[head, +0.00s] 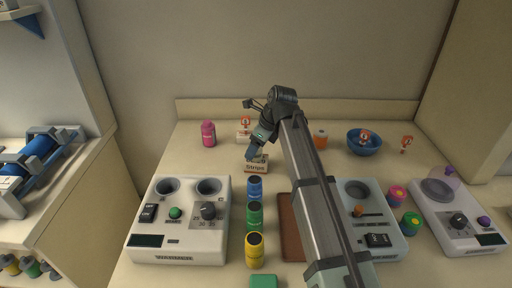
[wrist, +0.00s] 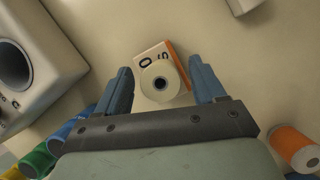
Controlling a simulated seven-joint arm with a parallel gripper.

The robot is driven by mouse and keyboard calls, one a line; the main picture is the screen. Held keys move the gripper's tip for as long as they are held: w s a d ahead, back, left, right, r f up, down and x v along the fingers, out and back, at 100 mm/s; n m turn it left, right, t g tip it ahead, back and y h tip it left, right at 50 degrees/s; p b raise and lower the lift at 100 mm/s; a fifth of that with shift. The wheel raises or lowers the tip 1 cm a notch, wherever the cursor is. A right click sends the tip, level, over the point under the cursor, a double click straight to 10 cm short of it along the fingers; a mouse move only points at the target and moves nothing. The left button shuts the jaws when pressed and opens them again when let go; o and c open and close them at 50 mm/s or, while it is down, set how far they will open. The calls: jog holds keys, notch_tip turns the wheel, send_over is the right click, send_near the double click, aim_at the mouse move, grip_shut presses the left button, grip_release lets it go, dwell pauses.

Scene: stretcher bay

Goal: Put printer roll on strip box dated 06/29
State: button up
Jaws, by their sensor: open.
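The printer roll (wrist: 177,91) is white with a dark core hole, and stands upright on a strip box as far as the wrist view shows. The strip box (wrist: 146,55) has a pale top with printed digits and an orange side; the roll covers part of the print, so I cannot read the full date. In the head view this box (head: 257,168) reads "Strips" on its front. My gripper (wrist: 164,88) is open, its blue fingers on either side of the roll with gaps visible. In the head view the gripper (head: 251,155) is over the box and the roll is hidden.
A second pale box (head: 243,138) stands behind. The warmer (head: 178,245) is at left; blue (head: 254,189), green (head: 254,216) and yellow (head: 254,252) cylinders stand in front. A pink bottle (head: 208,134), orange container (head: 320,139) and blue bowl (head: 364,143) are near the wall.

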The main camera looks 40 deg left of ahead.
jog(key=v, duration=1.2)
jog(key=shift+a+r, duration=0.1)
